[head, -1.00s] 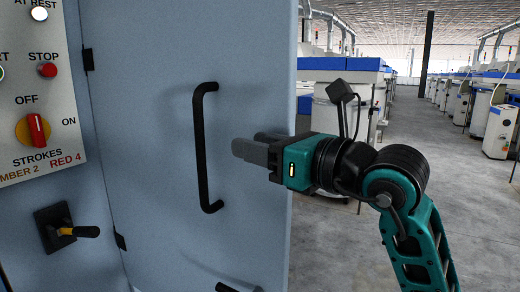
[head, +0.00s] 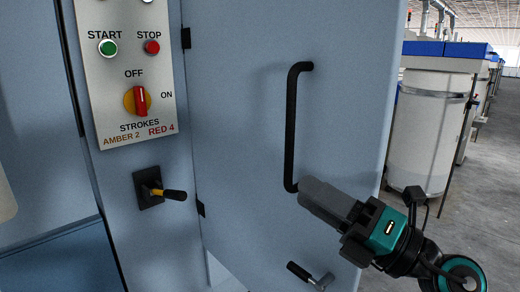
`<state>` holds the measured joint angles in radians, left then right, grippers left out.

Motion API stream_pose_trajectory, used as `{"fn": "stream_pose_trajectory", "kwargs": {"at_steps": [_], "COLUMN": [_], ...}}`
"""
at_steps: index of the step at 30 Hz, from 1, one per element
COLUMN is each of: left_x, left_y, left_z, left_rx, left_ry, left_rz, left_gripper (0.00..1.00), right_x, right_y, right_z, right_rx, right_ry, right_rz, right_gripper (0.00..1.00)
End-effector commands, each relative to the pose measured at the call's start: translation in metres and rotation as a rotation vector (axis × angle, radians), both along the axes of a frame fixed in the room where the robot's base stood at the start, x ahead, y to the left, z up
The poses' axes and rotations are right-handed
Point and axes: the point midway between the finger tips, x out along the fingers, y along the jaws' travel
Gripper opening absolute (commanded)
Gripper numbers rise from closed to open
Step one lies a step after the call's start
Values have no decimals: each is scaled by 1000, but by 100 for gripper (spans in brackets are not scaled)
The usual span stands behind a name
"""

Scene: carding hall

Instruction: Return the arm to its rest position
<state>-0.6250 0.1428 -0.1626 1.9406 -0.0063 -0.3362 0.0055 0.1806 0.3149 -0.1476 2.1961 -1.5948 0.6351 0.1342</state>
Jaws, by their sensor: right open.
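My right gripper (head: 322,199) shows at the lower right in the head view, its dark fingers pointing up and left. It is open and empty. The fingertips lie in front of the lower end of the black door handle (head: 291,125) in the picture; I cannot tell whether they touch it. The handle is on a grey-blue cabinet door (head: 240,120), which stands swung out. My left gripper is not in view.
Left of the door is a control panel (head: 125,65) with a green START button (head: 108,48), a red STOP button (head: 152,47) and a red rotary switch (head: 140,100). Below are a lever (head: 172,194) and a door latch handle (head: 312,275). Pale bins (head: 430,130) stand behind right.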

Motion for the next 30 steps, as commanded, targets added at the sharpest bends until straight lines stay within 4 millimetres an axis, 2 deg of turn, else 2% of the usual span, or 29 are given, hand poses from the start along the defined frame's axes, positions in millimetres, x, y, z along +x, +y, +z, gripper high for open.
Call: {"fn": "stream_pose_trajectory", "kwargs": {"at_steps": [1,5,8,11,15,18,21,25,30], "left_x": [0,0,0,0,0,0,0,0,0], "left_y": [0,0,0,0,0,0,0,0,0], "left_z": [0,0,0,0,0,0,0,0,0], "left_rx": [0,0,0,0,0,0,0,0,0], "left_ry": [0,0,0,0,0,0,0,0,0], "left_rz": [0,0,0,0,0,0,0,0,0], "left_gripper": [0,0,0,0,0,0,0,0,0], "right_x": [1,8,14,13,-13,-44,-77,-110,-125], "right_y": [-6,-30,-53,-76,-97,-102,-101,-97,-94], "right_z": [-15,-53,-99,-161,-262,-325,-372,-407,-421], "right_rx": [129,461,708,942,1227,1379,1486,1570,1606], "right_ry": [100,355,574,811,1153,1368,1537,1680,1743], "right_rz": [13,-3,-65,-165,-347,-475,-583,-672,-711], "right_gripper": [41,41,41,41,41,41,41,41,41]}}
